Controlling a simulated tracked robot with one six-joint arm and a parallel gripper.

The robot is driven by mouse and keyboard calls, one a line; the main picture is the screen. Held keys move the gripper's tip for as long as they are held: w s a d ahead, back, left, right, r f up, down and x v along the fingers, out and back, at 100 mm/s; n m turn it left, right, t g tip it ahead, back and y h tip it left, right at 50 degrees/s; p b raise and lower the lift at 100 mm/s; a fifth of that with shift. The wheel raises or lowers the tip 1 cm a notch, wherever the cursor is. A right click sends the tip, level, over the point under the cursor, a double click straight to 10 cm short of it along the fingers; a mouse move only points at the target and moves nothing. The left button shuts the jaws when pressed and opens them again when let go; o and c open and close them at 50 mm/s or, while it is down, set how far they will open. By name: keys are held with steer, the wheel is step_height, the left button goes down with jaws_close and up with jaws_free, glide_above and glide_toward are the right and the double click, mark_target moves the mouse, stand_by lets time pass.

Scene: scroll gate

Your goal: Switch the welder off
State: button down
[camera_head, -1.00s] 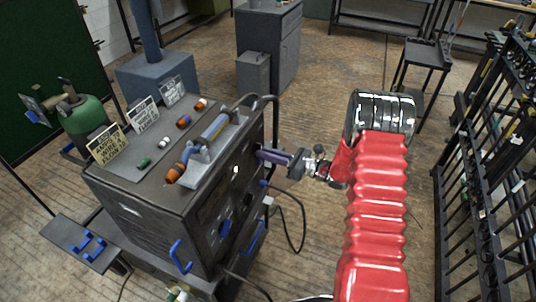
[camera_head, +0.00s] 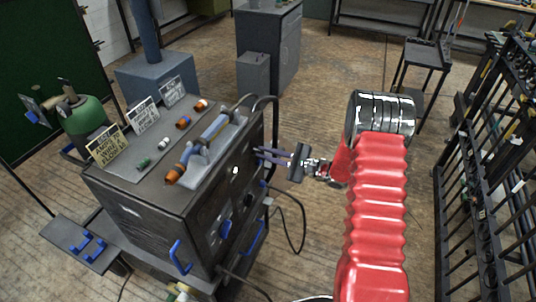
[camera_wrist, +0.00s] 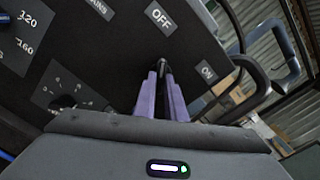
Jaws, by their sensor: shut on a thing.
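The welder (camera_head: 150,205) is a dark box on a cart at the left of the head view. Its front panel (camera_wrist: 110,65) fills much of the wrist view, with an OFF label (camera_wrist: 160,15) and an ON label (camera_wrist: 207,72). My gripper (camera_head: 258,154) is at the upper part of this front; its purple fingers (camera_wrist: 161,68) are shut on the dark power switch lever (camera_wrist: 162,63) near the OFF and ON labels. The fingers largely hide the switch, so I cannot tell which position it is in.
A dark tubular handle (camera_wrist: 240,95) stands out beside the panel in the wrist view. A black rack (camera_head: 490,190) stands at the right.

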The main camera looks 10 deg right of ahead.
steer(key=shift+s+a+f+n, duration=0.15)
steer(key=shift+a+n, duration=0.1)
steer(key=shift+n, duration=0.15)
steer(key=c, duration=1.8)
jaws_free()
steer(key=shift+d, duration=0.1)
steer(key=shift+d, duration=0.1)
steer(key=v, duration=1.3)
steer(key=shift+s+d, duration=0.15)
steer(key=shift+d, duration=0.1)
